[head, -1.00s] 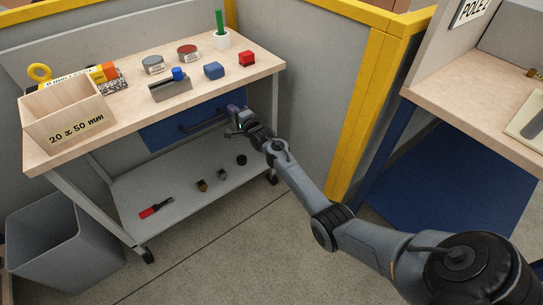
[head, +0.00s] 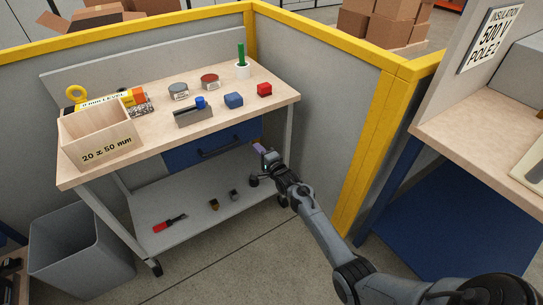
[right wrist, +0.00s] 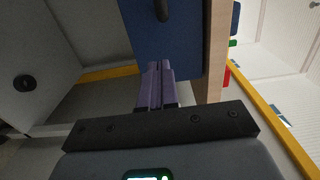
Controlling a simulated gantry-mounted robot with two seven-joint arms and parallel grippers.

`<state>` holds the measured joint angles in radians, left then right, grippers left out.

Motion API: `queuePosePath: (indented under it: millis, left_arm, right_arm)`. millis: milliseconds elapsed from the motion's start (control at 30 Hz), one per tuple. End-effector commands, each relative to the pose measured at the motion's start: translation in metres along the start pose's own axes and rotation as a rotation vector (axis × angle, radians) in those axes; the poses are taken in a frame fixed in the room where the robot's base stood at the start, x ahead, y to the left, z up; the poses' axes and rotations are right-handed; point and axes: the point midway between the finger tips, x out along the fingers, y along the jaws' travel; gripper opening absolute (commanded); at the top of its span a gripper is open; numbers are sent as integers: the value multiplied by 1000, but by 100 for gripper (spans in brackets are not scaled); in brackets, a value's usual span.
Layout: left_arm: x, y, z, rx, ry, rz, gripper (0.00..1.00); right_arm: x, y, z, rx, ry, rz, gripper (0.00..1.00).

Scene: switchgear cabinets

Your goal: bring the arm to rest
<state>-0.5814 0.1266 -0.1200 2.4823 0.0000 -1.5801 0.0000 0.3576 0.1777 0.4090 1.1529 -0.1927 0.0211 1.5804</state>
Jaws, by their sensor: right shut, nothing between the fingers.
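My right gripper (head: 258,148) is in front of the workbench, below the tabletop edge and just right of the blue drawer (head: 212,144). Its purple fingers (right wrist: 155,86) are together with nothing between them in the right wrist view. The blue drawer front with its dark handle (right wrist: 161,10) lies beyond the fingertips there. The drawer looks closed in the head view. My right arm (head: 318,222) reaches in from the lower right. My left gripper does not show.
The lower shelf (head: 185,228) carries a red-handled tool and small parts. A grey bin (head: 80,250) stands left. A yellow-framed partition (head: 375,130) is at right.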

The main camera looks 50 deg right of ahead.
Motion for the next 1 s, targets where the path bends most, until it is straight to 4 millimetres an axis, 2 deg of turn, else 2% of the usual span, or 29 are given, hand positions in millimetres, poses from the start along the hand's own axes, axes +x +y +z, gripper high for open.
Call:
queuePosePath:
  millis: [33, 300, 567, 700, 767, 833, 933, 1000]
  left_arm:
    - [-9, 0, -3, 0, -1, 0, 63]
    - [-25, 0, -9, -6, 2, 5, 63]
    - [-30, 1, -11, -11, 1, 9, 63]
    - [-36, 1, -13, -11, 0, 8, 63]
    - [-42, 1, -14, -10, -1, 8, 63]
    - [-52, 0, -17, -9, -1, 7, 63]
    - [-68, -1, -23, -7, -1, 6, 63]
    - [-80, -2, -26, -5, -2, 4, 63]
  right_arm:
    - [-11, -4, 1, 1, -1, 0, 0]
    - [-53, -3, 1, 0, -1, -2, 0]
    - [-70, -1, 0, -2, 0, 0, 0]
    - [-86, 16, -4, -12, 0, 40, 0]
    - [-100, 31, -4, -23, -7, 75, 0]
    - [-122, 46, 2, -46, -32, 121, 0]
    - [-159, 45, 26, -96, -96, 156, 0]
    - [-190, 40, 51, -152, -152, 212, 0]
